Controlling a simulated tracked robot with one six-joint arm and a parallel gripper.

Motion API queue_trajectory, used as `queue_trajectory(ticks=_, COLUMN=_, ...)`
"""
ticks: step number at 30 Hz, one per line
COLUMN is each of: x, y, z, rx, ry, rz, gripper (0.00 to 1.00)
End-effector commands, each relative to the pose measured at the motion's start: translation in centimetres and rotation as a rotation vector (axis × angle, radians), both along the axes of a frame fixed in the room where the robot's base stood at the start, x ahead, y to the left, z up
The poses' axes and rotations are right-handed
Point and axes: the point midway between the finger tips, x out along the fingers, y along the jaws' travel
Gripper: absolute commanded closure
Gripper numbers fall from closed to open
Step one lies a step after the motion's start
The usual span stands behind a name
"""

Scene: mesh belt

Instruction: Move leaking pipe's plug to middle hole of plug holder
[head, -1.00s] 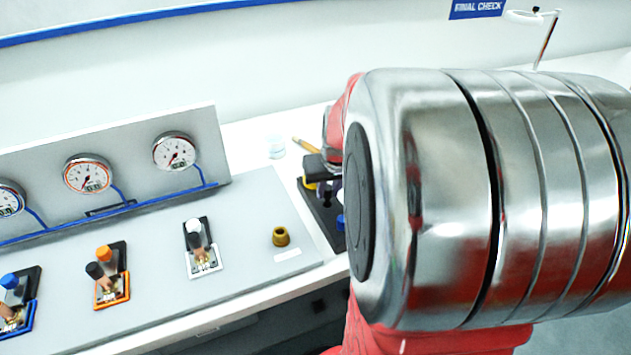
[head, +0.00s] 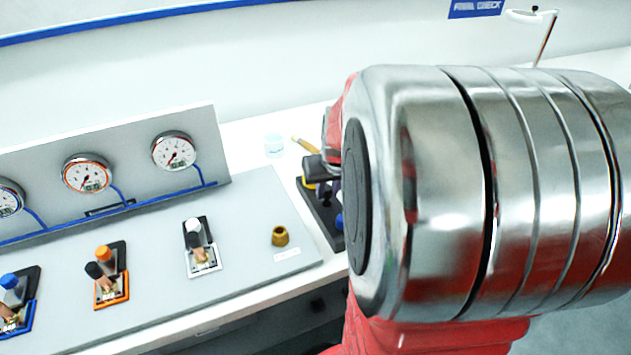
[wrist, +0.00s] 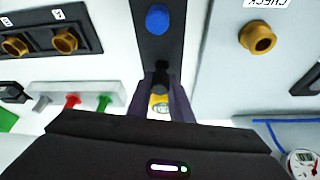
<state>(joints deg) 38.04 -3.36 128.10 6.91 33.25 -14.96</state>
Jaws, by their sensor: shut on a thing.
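The plug holder is a narrow black strip (wrist: 146,44) in the wrist view, and it also shows in the head view (head: 329,228), partly behind my arm. A blue plug (wrist: 157,18) stands at one end of it, and a yellow plug (wrist: 158,104) shows between my fingers towards the other end. My gripper (wrist: 162,76) is over the middle part of the holder, its fingers shut on a small dark plug (wrist: 161,67). I cannot tell whether that plug is in the middle hole, as the hole is hidden. In the head view my arm hides most of the gripper.
A brass fitting (head: 280,236) stands on the grey panel beside the holder. White (head: 202,247), orange (head: 107,273) and blue (head: 16,300) valve units stand further left, below round gauges (head: 174,151). Two brass fittings (wrist: 65,40) sit at left in the wrist view.

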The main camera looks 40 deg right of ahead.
Motion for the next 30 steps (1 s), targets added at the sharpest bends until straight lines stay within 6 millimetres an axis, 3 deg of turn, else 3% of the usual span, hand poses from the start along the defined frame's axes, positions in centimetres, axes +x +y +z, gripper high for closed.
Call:
queue_trajectory(ticks=24, x=0.0, y=0.0, z=-1.5, rx=0.001, ry=0.0, rz=0.0, gripper=1.0)
queue_trajectory(ticks=25, x=0.0, y=0.0, z=-1.5, rx=0.0, ry=0.0, rz=0.0, gripper=0.8)
queue_trajectory(ticks=30, x=0.1, y=0.1, z=-1.5, rx=0.0, ry=0.0, rz=0.001, gripper=0.68)
